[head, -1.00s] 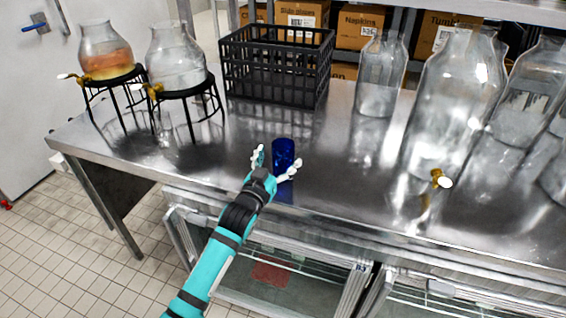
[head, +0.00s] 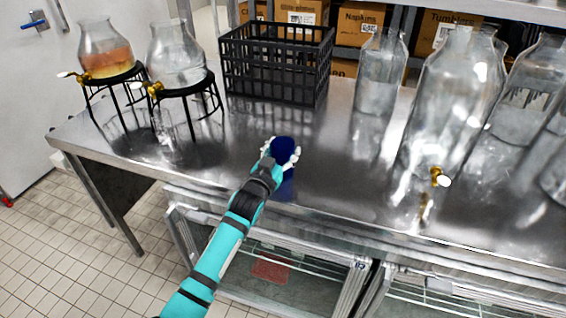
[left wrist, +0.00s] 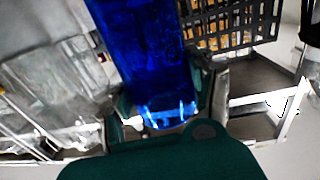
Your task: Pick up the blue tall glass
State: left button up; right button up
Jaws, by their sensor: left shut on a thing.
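The blue tall glass (head: 284,149) is at the middle of the steel counter in the head view. My left gripper (head: 281,154) is shut on it, with a finger on each side. In the left wrist view the glass (left wrist: 150,60) fills the upper middle, and the fingers of the gripper (left wrist: 163,100) press against its sides. My arm and hand hide the lower part of the glass in the head view, so I cannot tell whether it touches the counter. My right gripper does not show.
A black crate (head: 277,63) stands behind the glass on the steel counter (head: 330,185). Two glass dispensers (head: 105,50) on black stands are at the left. Large clear jars (head: 455,95) stand at the right, one with a brass tap (head: 437,177). The counter around the glass is clear.

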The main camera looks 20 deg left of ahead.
pick_arm(q)
jog(key=shift+c, duration=0.2)
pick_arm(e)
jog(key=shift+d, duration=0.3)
pick_arm(q)
jog(key=shift+r, duration=0.15)
jog(key=shift+r, duration=0.2)
notch_tip(320, 180, up, 3)
jog(key=shift+r+b, duration=0.1)
jog(key=shift+b, duration=0.3)
jog(key=s+a+r+b, duration=0.1)
jog(key=s+a, duration=0.1)
jog(key=s, duration=0.6)
jog(key=s+a+b, duration=0.1)
jog(key=s+a, duration=0.1)
jog(key=s, duration=0.6)
jog(key=s+d+f+y, duration=0.1)
jog(key=s+d+f, duration=0.1)
jog(key=s, duration=0.6)
jog(key=s+d+f+n, duration=0.1)
jog(key=s+d+f, duration=0.1)
jog(key=s+f, duration=0.2)
jog(key=s, duration=0.3)
jog(key=shift+s+d+f+y, duration=0.2)
jog(key=shift+s+f+y, duration=0.15)
jog(key=shift+s+y, duration=0.05)
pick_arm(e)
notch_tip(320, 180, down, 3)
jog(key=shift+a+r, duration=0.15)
